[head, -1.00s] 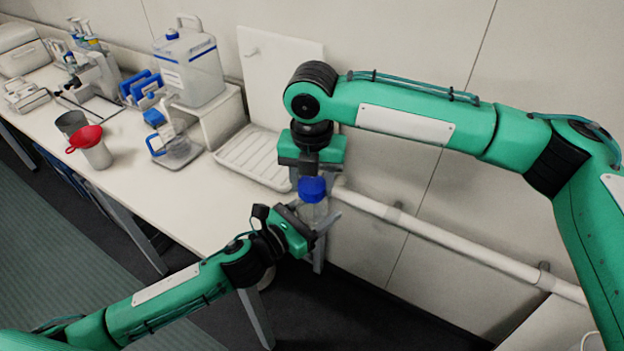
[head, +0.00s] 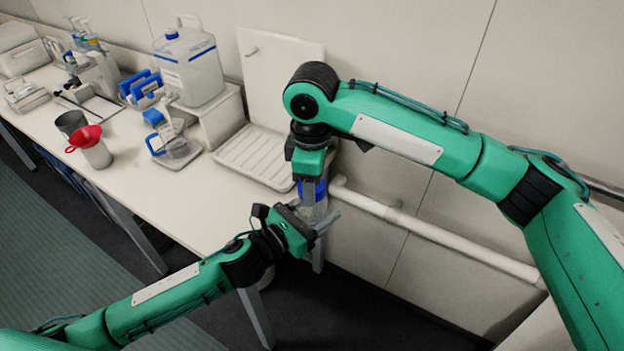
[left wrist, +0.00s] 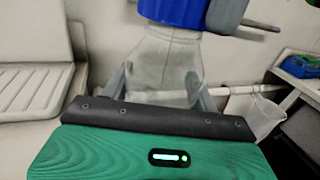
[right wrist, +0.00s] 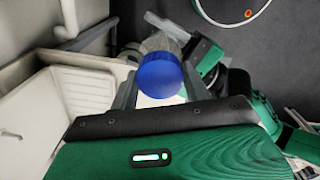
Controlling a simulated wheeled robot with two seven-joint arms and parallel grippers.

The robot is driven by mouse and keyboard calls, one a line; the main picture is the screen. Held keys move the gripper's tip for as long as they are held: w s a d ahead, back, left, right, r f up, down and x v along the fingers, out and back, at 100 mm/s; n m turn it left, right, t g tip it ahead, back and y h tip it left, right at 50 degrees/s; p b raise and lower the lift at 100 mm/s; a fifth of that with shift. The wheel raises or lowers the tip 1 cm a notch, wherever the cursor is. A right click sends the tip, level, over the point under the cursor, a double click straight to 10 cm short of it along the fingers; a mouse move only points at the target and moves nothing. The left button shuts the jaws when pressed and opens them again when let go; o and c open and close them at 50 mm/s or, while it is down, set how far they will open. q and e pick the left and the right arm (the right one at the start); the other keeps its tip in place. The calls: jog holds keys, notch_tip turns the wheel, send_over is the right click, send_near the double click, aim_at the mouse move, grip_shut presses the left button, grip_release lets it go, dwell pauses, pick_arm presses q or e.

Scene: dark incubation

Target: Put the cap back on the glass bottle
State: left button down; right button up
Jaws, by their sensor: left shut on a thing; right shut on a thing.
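The clear glass bottle (head: 313,214) is held upright off the right end of the bench. My left gripper (head: 322,226) is shut on its body; in the left wrist view the fingers stand on both sides of the glass (left wrist: 160,65). The blue cap (head: 321,189) sits at the bottle's mouth and also shows in the left wrist view (left wrist: 175,10). My right gripper (head: 312,196) comes from above and is shut on the cap, which lies between its fingers in the right wrist view (right wrist: 160,76). The threads are hidden.
The white bench (head: 150,205) carries a red funnel (head: 87,137) in a pale vessel, a grey beaker (head: 70,122), a large carboy (head: 190,65) and blue racks. A sink with a ridged drainer (head: 255,155) is close behind the grippers. A white pipe (head: 430,235) runs along the wall.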

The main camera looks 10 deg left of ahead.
jog(key=m, duration=0.6)
jog(key=shift+m, duration=0.4)
jog(key=m, duration=0.5)
jog(key=shift+m, duration=0.4)
jog(key=o, duration=1.1)
jog(key=shift+r, duration=0.1)
jog(key=shift+r, duration=2.15)
jog(key=shift+c, duration=0.5)
